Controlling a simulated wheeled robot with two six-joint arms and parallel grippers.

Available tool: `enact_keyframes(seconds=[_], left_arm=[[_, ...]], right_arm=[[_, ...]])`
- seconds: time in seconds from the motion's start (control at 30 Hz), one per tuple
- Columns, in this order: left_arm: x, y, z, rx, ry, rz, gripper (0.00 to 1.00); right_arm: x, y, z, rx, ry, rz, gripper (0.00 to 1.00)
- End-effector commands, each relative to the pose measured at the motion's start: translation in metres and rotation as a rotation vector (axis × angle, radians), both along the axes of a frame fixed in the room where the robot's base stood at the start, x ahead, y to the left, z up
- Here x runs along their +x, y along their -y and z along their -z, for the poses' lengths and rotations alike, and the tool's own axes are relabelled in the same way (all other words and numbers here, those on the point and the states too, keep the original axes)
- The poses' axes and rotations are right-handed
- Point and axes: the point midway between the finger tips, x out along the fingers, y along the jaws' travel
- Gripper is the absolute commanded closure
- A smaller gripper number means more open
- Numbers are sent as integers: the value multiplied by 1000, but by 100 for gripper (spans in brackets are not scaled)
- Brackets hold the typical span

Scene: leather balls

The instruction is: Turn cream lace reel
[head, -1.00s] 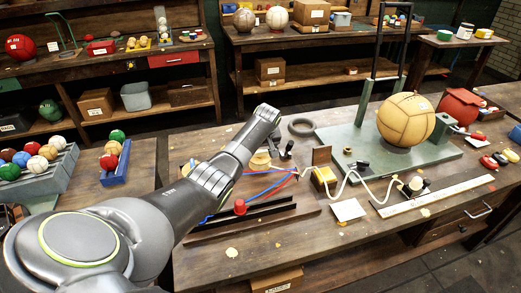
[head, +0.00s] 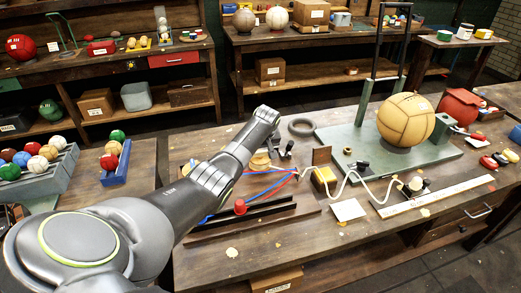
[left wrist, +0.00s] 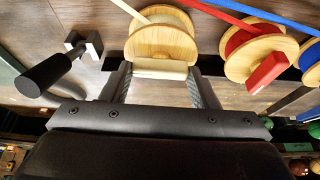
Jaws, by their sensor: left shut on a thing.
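The cream lace reel (left wrist: 162,40) is a pale wooden spool with a cream grip (left wrist: 160,69) on its near side, at the top middle of the left wrist view. My left gripper (left wrist: 161,80) is shut on that grip, one finger at each end. In the head view the wooden reel (head: 260,160) shows partly beside my left arm, which hides much of it. My right gripper is not in view.
A red lace reel (left wrist: 255,52) stands close to the right in the left wrist view. A tan leather ball (head: 405,119) sits on a green stand (head: 335,135). The bench front is mostly clear.

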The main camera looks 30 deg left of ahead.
Motion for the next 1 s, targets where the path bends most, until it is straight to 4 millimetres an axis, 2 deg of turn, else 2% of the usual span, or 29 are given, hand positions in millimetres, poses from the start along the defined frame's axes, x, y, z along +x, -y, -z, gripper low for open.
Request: enact_keyframes(seconds=[0.27, 0.6, 1.0], left_arm=[[-1, -1, -3, 0, 1, 124, 68], [-1, -3, -3, 0, 3, 423, 68], [-1, -5, 0, 1, 4, 786, 68]], right_arm=[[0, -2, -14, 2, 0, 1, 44], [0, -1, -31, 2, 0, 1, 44], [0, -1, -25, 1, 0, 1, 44]])
